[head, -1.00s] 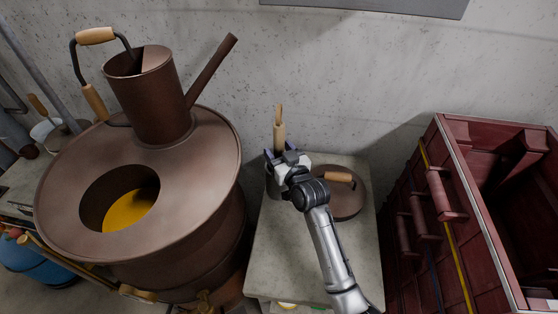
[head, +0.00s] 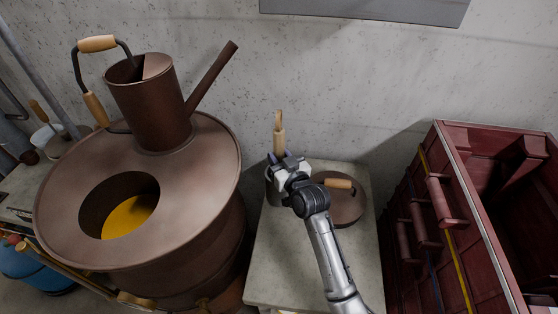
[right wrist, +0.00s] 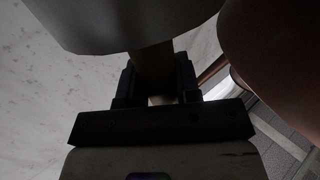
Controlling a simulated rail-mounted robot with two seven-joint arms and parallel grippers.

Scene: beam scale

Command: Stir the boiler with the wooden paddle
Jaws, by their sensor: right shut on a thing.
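The boiler (head: 210,172) is a large brown metal drum at the left of the head view. Its round opening shows yellow liquid (head: 128,217) inside. The wooden paddle (head: 279,133) stands upright above the grey counter near the wall, with its looped top end uppermost; its lower part is hidden. My right gripper (head: 280,160) is at the paddle's shaft. In the right wrist view the fingers (right wrist: 158,85) are shut on the wooden shaft (right wrist: 154,62). My left gripper is not in view.
A brown watering can (head: 150,105) stands on the boiler's top. A round lid (head: 345,208) with a wooden handle lies on the counter (head: 275,275), beside my right arm. A dark red crate (head: 415,190) stands at the right. A concrete wall (head: 340,80) closes off the back.

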